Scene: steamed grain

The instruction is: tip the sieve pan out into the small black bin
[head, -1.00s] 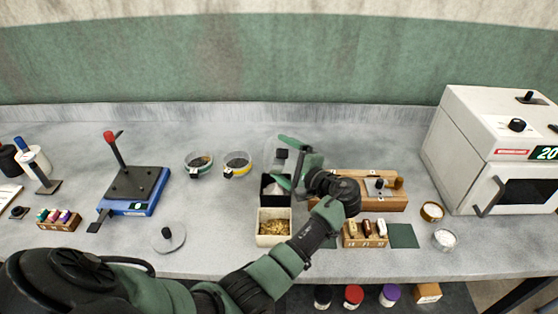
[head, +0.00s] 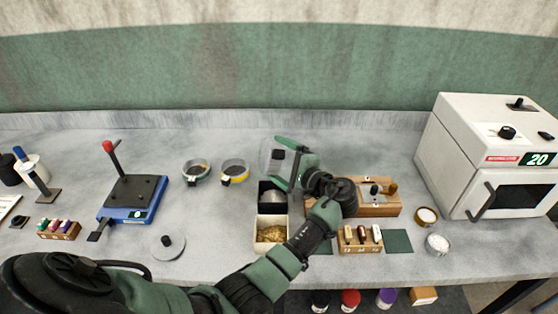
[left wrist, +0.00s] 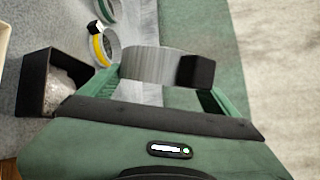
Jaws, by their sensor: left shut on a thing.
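The sieve pan shows in the head view (head: 267,156) as a pale, see-through ring with a black block, behind the small black bin. In the left wrist view the pan (left wrist: 150,66) is a grey ring wall with a black block on its right. My left gripper (head: 287,163) is shut on the pan, its green fingers on either side. The pan looks turned on its side; its inside is hidden. The small black bin (head: 264,187) stands just in front of the pan and holds something pale grey; it also shows in the left wrist view (left wrist: 34,80). My right gripper is out of view.
A white-rimmed box of yellow grain (head: 272,233) adjoins the bin's front. Two banded pans, teal (head: 197,172) and yellow (head: 234,172), stand left. A wooden block (head: 375,208) lies right of my gripper. A blue-based press (head: 130,208) is further left. The back bench is clear.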

